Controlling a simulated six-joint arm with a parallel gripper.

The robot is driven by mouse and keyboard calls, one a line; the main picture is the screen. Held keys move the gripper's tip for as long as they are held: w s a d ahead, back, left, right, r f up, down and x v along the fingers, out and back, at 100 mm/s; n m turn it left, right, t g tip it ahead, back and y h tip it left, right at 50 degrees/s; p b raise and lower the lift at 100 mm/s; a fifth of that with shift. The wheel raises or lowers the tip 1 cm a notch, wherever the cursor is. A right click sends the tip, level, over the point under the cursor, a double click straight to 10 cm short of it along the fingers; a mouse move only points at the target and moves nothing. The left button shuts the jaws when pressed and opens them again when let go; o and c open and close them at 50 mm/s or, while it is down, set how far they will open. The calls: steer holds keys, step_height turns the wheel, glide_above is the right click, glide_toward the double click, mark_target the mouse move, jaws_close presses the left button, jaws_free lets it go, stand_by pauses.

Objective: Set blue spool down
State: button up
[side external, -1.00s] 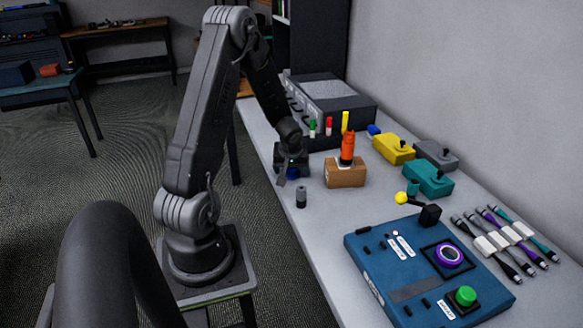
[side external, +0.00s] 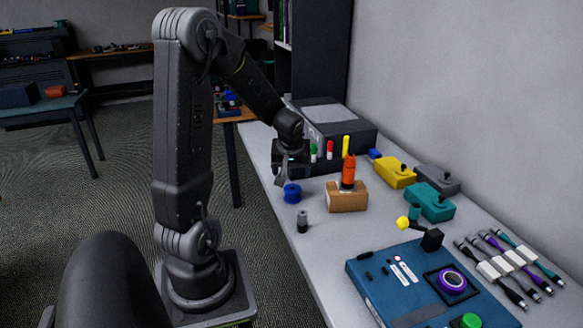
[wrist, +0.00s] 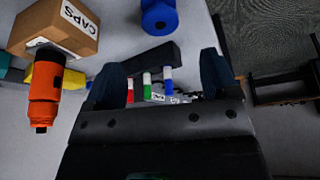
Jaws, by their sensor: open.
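The blue spool (side external: 292,193) stands on the grey table near its left edge, left of the wooden block. In the wrist view the blue spool (wrist: 159,17) shows at the top edge, partly cut off, beyond the fingertips. My gripper (side external: 284,178) is just above and behind the spool in the side view, apart from it. In the wrist view its two dark fingers (wrist: 166,82) are spread wide, with nothing held between them.
A wooden CAPS block (side external: 346,199) with an orange bottle (side external: 348,172) stands right of the spool. A small grey cylinder (side external: 303,221) stands in front. A blue control panel (side external: 425,285) and teal box (side external: 429,203) lie further right. Table between spool and block is clear.

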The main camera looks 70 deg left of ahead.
steer(key=w+d+r+m+t+h, duration=0.1)
steer(key=d+r+m, duration=0.25)
steer(key=d, duration=0.35)
steer(key=d+r+m+t, duration=0.1)
steer(key=d+r+m, duration=0.1)
steer(key=d+r, duration=0.4)
steer(key=s+d+r+m+t+h, duration=0.1)
steer(key=s+d+m, duration=0.3)
steer(key=d, duration=0.4)
steer(key=s+d+r+m+h, duration=0.2)
steer(key=s+d+r+m, duration=0.1)
steer(key=d, duration=0.6)
steer(key=shift+s+m+t, duration=0.4)
steer(key=shift+s+m, duration=0.05)
steer(key=shift+s, duration=0.1)
